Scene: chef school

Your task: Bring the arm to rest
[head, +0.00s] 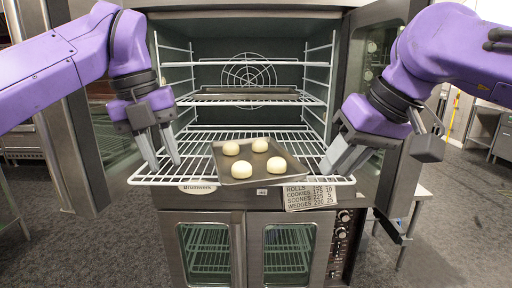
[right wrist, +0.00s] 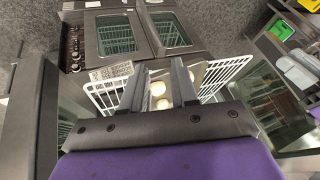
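My left gripper (head: 160,150) is in front of the left part of the oven rack, its two fingers apart and nothing between them. My right gripper (head: 345,158) is at the right end of the rack in the head view. In the right wrist view its two fingers (right wrist: 160,85) stand apart with a gap between them, and pale dough balls (right wrist: 158,96) show beyond through that gap. A dark baking tray (head: 232,183) with several dough balls (head: 242,169) lies on the pulled-out wire rack (head: 200,150), between the two grippers and apart from both.
The oven is open, with its left door (head: 100,150) and right door (head: 405,165) swung out beside my arms. Another tray (head: 245,94) sits on a higher rack. A lower oven (head: 245,245) stands below.

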